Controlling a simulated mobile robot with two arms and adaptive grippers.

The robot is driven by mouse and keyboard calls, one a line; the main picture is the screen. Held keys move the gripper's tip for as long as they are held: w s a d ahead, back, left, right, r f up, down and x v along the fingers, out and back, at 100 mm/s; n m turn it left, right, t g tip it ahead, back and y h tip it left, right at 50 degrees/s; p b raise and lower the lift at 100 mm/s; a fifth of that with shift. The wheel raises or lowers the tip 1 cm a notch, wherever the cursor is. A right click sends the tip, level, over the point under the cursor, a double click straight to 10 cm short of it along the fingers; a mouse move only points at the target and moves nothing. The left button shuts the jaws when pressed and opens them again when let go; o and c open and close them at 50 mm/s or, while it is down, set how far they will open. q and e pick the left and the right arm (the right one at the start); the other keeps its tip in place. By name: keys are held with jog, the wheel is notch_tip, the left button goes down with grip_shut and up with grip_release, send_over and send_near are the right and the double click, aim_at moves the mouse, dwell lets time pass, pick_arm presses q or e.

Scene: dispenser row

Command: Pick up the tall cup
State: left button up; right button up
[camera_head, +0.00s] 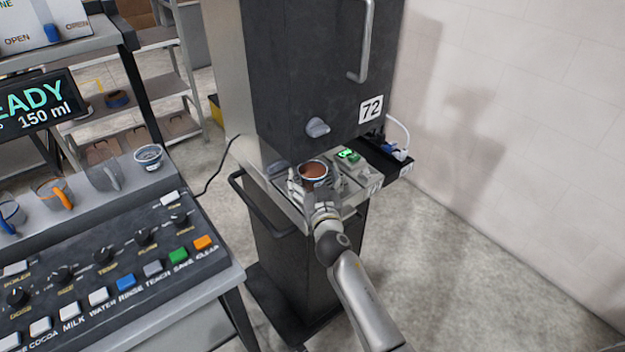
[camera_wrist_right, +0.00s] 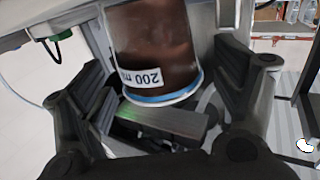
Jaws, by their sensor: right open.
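The tall cup (camera_head: 313,169) stands at the front of the dark dispenser, full of something brown, with a pale rim. In the right wrist view the cup (camera_wrist_right: 155,50) is large, brown, with a "200 ml" label and a blue-white rim band; it appears inverted in that picture. My right gripper (camera_head: 313,186) is at the cup, its fingers spread on either side. In the wrist view the open fingers flank the cup, with gaps visible; I cannot tell whether either touches it. My left gripper is not in view.
The dispenser (camera_head: 305,90), marked 72, rises close behind the cup. A green-lit switch (camera_head: 349,157) sits just right of it. A control panel (camera_head: 110,265) with knobs and coloured buttons fills the lower left, with a smaller cup (camera_head: 148,158) beyond it. Floor at right is clear.

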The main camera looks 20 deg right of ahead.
aim_at(314, 166)
jog(key=shift+r, duration=0.1)
jog(key=c, duration=1.6)
jog(key=shift+o, duration=0.2)
jog(key=shift+r, duration=0.1)
jog(key=shift+r+p, duration=0.4)
jog(key=shift+r, duration=1.1)
jog(key=s+a+f+n+y+b, duration=0.1)
jog(key=s+b, duration=0.3)
jog(key=s, duration=2.6)
jog(key=shift+f+y, duration=0.55)
jog(key=shift+y, duration=0.05)
jog(key=shift+a, duration=0.1)
